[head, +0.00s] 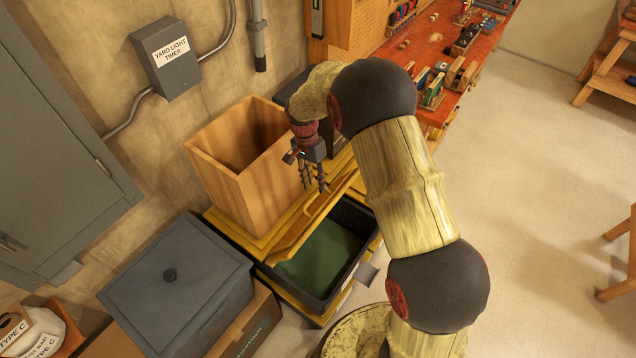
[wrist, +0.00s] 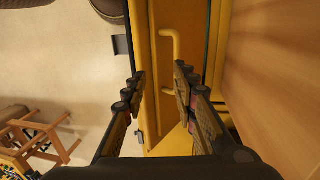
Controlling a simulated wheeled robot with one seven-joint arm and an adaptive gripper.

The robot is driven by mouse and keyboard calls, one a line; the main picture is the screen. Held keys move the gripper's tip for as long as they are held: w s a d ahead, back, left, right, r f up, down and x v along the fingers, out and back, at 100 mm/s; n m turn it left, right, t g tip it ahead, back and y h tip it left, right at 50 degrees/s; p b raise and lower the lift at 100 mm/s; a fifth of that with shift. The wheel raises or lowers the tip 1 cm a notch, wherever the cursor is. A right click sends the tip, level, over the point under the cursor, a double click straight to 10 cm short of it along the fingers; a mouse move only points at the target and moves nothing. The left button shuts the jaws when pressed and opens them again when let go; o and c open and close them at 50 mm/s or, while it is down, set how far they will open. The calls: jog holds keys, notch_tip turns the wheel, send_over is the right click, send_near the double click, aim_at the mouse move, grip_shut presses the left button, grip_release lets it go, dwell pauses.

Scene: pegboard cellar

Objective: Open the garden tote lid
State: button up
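In the wrist view a yellow panel (wrist: 160,104) with a yellow bar handle (wrist: 177,49) shows between and beyond my fingers. I cannot tell whether a finger touches the lid.
A tall open wooden box (head: 225,165) stands close behind the lid. A dark grey lidded bin (head: 180,285) is at the left. A red workbench (head: 440,45) with tools is beyond my arm. A grey timer box (head: 166,58) hangs on the wall.

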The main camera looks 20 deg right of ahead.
aim_at(314, 196)
jog(key=shift+t, duration=0.4)
jog(key=shift+w+f+p, duration=0.1)
jog(key=shift+w+f, duration=0.2)
jog(key=shift+f, duration=1.15)
jog(key=shift+w+f+p, duration=0.15)
jog(key=shift+w+f, duration=0.15)
jog(key=shift+f, duration=1.15)
jog(key=shift+w+f+p, duration=0.1)
jog(key=shift+w+f, duration=0.2)
jog(key=shift+f, duration=1.15)
jog(key=shift+c, duration=0.3)
grip_shut()
